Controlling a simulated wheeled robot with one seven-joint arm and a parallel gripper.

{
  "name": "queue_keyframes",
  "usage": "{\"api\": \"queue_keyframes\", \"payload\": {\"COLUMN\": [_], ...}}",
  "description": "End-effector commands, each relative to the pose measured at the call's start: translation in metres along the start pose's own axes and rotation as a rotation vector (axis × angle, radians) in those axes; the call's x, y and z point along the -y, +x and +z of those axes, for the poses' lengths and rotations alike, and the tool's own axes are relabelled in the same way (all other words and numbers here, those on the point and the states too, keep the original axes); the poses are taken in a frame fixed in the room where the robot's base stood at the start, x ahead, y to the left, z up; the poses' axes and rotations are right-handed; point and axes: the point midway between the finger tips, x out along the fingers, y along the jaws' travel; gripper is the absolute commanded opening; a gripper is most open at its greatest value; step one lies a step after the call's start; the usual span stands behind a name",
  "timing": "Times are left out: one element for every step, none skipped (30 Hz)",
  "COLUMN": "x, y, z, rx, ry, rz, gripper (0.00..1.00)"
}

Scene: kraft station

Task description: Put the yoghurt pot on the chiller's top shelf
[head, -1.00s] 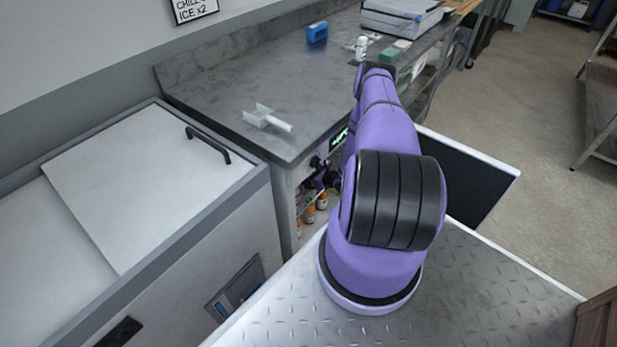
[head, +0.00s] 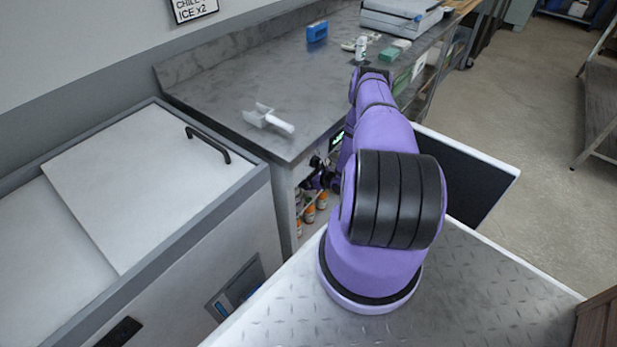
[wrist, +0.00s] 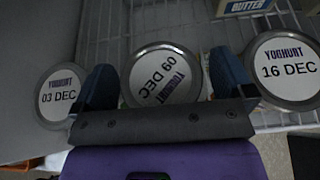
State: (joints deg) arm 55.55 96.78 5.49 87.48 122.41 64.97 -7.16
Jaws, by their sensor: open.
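In the wrist view, three yoghurt pots with round, light lids stand in a row: "03 DEC" (wrist: 60,97) on the left, "09 DEC" (wrist: 160,78) in the middle, and "16 DEC" (wrist: 284,70) on the right. My gripper (wrist: 164,84) is open, with one blue finger on each side of the "09 DEC" pot. I cannot tell whether the fingers touch it. In the head view, my gripper (head: 318,178) reaches into the open chiller (head: 283,207) under the counter, partly hidden by my arm. The chiller's top shelf cannot be made out clearly.
A butter pack (wrist: 243,6) lies on the wire rack (wrist: 120,25) beyond the pots. Orange-labelled containers (head: 310,214) stand low in the chiller. The open chiller door (head: 462,180) is right of my arm. A scoop (head: 268,119) lies on the counter above.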

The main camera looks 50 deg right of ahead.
Motion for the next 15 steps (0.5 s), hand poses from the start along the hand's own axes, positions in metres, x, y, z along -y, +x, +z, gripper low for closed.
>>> {"api": "queue_keyframes", "payload": {"x": [0.001,0.001,0.002,0.001,0.001,0.001,0.001,0.002,0.002,0.002,0.001,0.001,0.001,0.001,0.001], "y": [-0.005,-0.009,-0.014,-0.019,-0.024,-0.032,-0.038,-0.045,-0.053,-0.059,-0.066,-0.073,-0.079,-0.084,-0.091], "z": [0.0,0.0,0.0,0.0,0.0,0.0,0.0,0.0,0.0,0.0,0.0,0.0,0.0,0.0,0.0], "rx": [0.0,0.0,0.0,-0.001,-0.001,-0.002,-0.001,-0.001,-0.001,-0.001,-0.001,-0.001,0.0,0.0,0.0], "ry": [0.0,0.0,0.0,0.001,0.002,0.003,0.002,0.001,0.001,0.002,0.003,0.002,0.002,0.001,0.001], "rz": [-0.001,-0.002,-0.003,-0.002,-0.003,-0.003,-0.003,-0.002,-0.003,-0.003,-0.003,-0.002,-0.002,-0.002,-0.002], "gripper": [1.0,1.0,1.0,1.0,1.0,1.0,1.0,1.0,1.0,1.0,1.0,1.0,1.0,1.0,1.0]}}
